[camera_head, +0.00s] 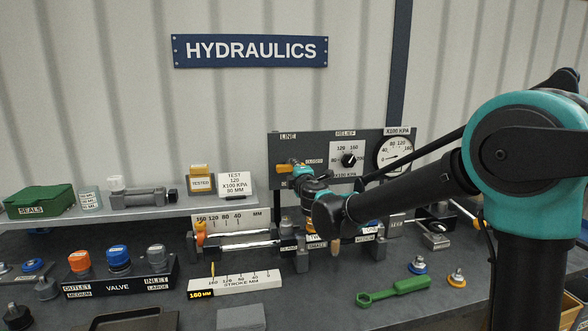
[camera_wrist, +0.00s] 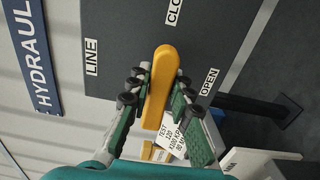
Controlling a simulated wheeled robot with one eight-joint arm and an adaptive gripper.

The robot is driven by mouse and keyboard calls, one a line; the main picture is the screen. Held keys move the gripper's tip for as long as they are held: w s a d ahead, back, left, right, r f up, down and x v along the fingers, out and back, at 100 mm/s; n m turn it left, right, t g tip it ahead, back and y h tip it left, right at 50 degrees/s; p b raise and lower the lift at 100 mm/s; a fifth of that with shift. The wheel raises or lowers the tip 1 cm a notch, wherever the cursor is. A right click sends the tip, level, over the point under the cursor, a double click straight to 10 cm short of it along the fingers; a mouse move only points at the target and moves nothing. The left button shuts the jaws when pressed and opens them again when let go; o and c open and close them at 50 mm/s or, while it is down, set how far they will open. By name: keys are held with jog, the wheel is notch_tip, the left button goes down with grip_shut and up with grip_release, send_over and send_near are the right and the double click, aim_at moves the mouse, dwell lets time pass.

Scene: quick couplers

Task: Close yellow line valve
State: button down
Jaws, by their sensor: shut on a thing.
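The yellow line valve handle (camera_wrist: 161,72) shows in the wrist view, between the two fingers of my gripper (camera_wrist: 157,90). My fingers are shut on it, one on each side. The handle lies on the dark panel between the LINE label (camera_wrist: 91,57) on one side and the OPEN label (camera_wrist: 208,82) on the other. The CLOSED label is partly cut off at the top. In the head view, the handle (camera_head: 284,168) sticks out leftward at the left part of the panel (camera_head: 325,141). My gripper (camera_head: 299,173) hides part of the valve there.
A relief dial (camera_head: 350,159) and a round gauge (camera_head: 396,155) sit on the panel to the right. A test card (camera_head: 235,184) and yellow TESTED block (camera_head: 200,180) stand on the shelf at left. A cylinder (camera_head: 240,239) and a green wrench (camera_head: 393,291) lie below.

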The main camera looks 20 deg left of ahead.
dwell(0.3)
jog(key=c, duration=1.3)
grip_release()
jog(key=shift+c, duration=0.2)
jog(key=shift+s, duration=0.1)
jog(key=v, duration=1.2)
